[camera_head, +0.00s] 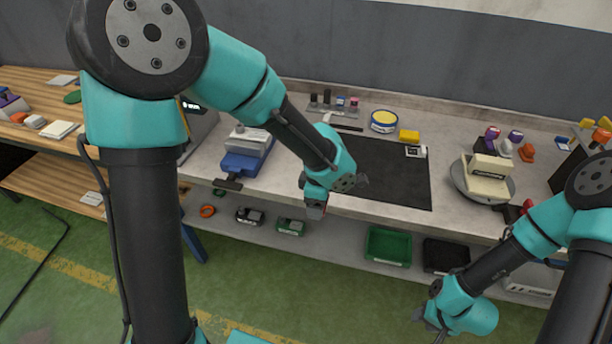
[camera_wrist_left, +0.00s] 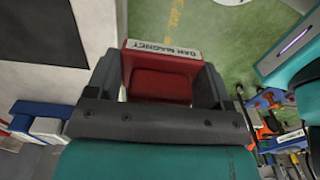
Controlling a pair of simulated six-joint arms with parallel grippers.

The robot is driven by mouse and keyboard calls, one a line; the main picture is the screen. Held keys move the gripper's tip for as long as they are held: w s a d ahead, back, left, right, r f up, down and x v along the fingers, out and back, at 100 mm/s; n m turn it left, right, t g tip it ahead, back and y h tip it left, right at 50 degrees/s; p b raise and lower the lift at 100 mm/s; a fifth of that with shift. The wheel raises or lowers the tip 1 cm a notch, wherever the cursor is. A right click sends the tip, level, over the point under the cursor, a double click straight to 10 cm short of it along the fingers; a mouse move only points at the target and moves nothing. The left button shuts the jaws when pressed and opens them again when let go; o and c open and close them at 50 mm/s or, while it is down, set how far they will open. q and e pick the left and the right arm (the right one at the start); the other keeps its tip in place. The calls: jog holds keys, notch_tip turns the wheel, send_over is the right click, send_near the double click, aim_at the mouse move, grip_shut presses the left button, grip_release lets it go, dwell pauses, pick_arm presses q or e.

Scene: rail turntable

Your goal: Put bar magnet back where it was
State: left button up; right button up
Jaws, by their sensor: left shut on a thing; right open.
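The bar magnet (camera_wrist_left: 160,85) is a red block with a white "BAR MAGNET" label. In the left wrist view it sits between the two dark fingers of my left gripper (camera_wrist_left: 158,78), which is shut on it. In the head view my left gripper (camera_head: 316,207) hangs near the bench's front edge, left of the black mat (camera_head: 385,180). My right gripper (camera_head: 432,328) is open and empty, low in front of the bench at the lower right.
A round turntable (camera_head: 508,190) with a cream block (camera_head: 487,178) stands on the bench at right. A blue vise (camera_head: 243,160) is at left. A yellow tin (camera_head: 384,121) and yellow block (camera_head: 409,136) stand behind the mat. A green tray (camera_head: 388,246) and black tray (camera_head: 446,254) sit on the lower shelf.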

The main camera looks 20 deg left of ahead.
pick_arm(q)
jog(key=shift+w, duration=0.15)
jog(key=w+a, duration=0.1)
jog(key=w, duration=0.3)
jog(key=w+a+f, duration=0.1)
jog(key=w, duration=0.4)
jog(key=w+a, duration=0.2)
jog(key=w, duration=0.3)
jog(key=shift+w+f, duration=0.15)
jog(key=shift+w, duration=0.1)
jog(key=shift+w+a, duration=0.15)
jog(key=shift+w, duration=0.1)
jog(key=shift+w+f, duration=0.15)
jog(key=shift+f, duration=1.65)
jog(key=shift+f, duration=0.1)
jog(key=o, duration=0.4)
jog(key=shift+f, duration=0.1)
jog(key=o, duration=0.5)
